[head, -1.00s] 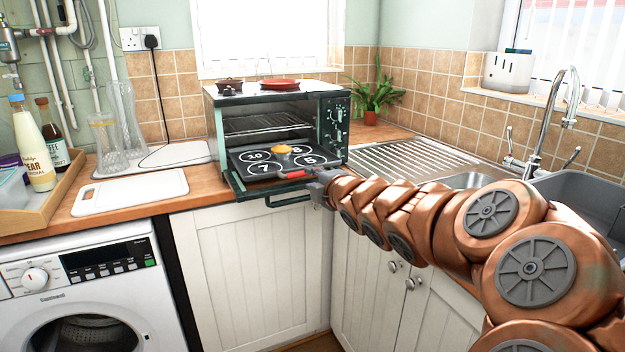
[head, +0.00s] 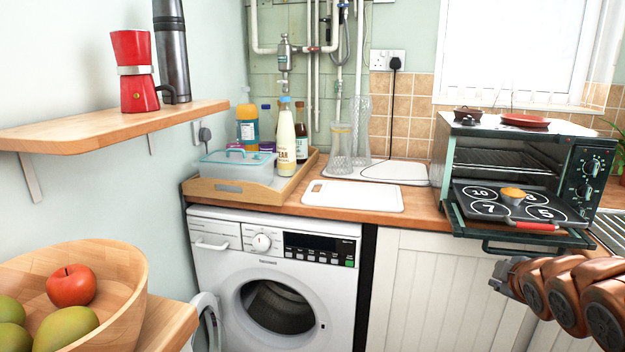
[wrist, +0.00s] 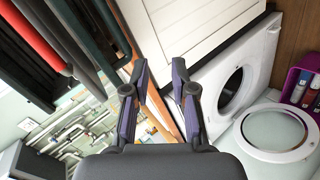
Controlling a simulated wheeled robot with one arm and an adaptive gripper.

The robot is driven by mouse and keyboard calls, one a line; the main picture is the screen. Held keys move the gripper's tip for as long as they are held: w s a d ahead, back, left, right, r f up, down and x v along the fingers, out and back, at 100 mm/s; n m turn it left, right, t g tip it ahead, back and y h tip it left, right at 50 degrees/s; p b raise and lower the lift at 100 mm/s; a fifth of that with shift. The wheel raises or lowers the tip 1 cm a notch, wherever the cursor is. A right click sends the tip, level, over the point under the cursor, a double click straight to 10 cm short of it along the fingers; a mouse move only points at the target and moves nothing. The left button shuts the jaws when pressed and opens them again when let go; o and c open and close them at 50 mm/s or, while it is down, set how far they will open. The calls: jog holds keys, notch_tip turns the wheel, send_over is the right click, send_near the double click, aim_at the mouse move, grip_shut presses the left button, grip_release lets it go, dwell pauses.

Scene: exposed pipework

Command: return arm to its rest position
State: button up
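My arm enters the head view at the lower right, bent copper-coloured links ending in my grey gripper (head: 506,278). The gripper is in front of the white cupboard door, below and apart from the open toaster oven door. In the wrist view my gripper (wrist: 159,70) has its two purple-grey fingers spread apart with nothing between them. The toaster oven (head: 590,178) stands on the counter with its door down. A numbered black tray (head: 480,209) lies on the lowered door, holding a small yellow-topped cup (head: 513,196). A red handle (head: 536,226) sits at the tray's front edge.
A washing machine (head: 228,260) with its round door swung open stands under the counter. A white board (head: 352,196) and a bottle tray (head: 240,192) lie on top. A fruit bowl (head: 118,290) is at the lower left, below a wall shelf (head: 110,128). Pipes run up the back wall.

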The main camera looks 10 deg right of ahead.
jog(key=s+a+f+m+g+y, duration=0.25)
jog(key=s+a+f, duration=0.2)
jog(key=a, duration=0.35)
jog(key=s+a+f+m+g+y, duration=0.1)
jog(key=s+a+f+m+g, duration=0.2)
jog(key=a+f, duration=0.4)
jog(key=s+a+f+m+g+y, duration=0.1)
jog(key=s+a+m+g, duration=0.45)
jog(key=s+a, duration=0.95)
notch_tip(320, 180, up, 20)
jog(key=n+g+p, duration=0.1)
jog(key=p, duration=1.7)
jog(key=shift+s+a+f+n, duration=0.2)
jog(key=shift+s+a+n, duration=0.15)
jog(key=shift+s+n, duration=0.1)
jog(key=shift+d+y, duration=0.15)
jog(key=shift+y, duration=0.1)
